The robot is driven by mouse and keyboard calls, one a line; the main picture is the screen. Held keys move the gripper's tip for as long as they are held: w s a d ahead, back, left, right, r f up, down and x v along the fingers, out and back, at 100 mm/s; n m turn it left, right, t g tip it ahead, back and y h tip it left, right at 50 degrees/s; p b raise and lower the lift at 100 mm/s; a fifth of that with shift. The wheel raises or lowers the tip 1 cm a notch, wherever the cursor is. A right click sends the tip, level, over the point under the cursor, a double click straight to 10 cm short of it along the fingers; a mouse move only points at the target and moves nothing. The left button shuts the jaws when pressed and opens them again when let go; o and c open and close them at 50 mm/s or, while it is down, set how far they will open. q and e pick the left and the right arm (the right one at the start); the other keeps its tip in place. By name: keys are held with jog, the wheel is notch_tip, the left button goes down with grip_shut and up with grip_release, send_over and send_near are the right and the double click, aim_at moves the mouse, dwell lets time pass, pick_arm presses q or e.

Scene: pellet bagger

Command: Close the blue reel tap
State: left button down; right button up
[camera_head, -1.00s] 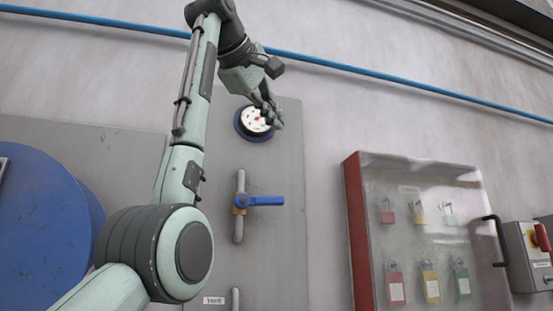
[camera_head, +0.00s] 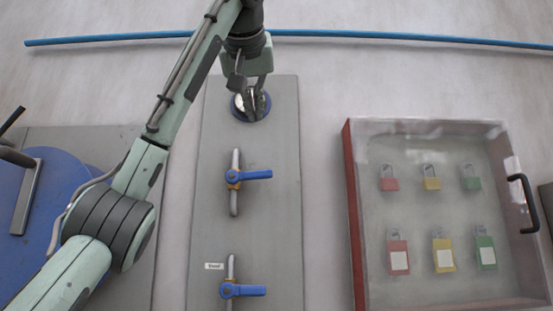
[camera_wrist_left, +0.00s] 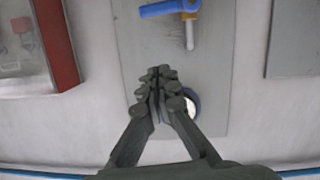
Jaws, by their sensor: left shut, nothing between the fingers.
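Two blue-handled taps are on a grey wall panel (camera_head: 285,140) in the head view. The upper tap (camera_head: 255,175) has its lever pointing right, crosswise to its upright pipe. The lower tap (camera_head: 245,291) also has its lever pointing right, crosswise to the pipe. I cannot tell which is the reel tap; a small label (camera_head: 214,266) beside the lower one is too small to read. My left gripper (camera_head: 252,112) is shut and empty, in front of the round gauge above the upper tap. In the left wrist view a blue lever (camera_wrist_left: 160,8) shows beyond the fingertips (camera_wrist_left: 160,76), apart from them.
The blue-rimmed gauge (camera_head: 239,106) is partly hidden by my gripper. A red-sided clear case (camera_head: 355,210) with several padlocks stands to the right. A blue reel (camera_head: 75,165) is at the left, partly behind my arm. A blue pipe (camera_head: 400,37) runs above.

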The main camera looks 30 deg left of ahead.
pick_arm(q)
jog(key=p, duration=0.3)
send_over(250, 175)
jog(key=d, duration=0.2)
notch_tip(250, 175, down, 3)
jog(key=shift+s+d+f, duration=0.1)
jog(key=shift+f, duration=0.9)
jog(key=shift+s+d+f, duration=0.1)
jog(key=shift+f, duration=0.85)
pick_arm(e)
jog(key=s+d+f, duration=0.1)
jog(key=s+f, duration=0.2)
jog(key=f, duration=0.4)
jog(key=shift+s+f+g, duration=0.2)
jog(key=shift+s+g, duration=0.05)
jog(key=shift+g, duration=0.15)
jog(key=shift+d, duration=0.1)
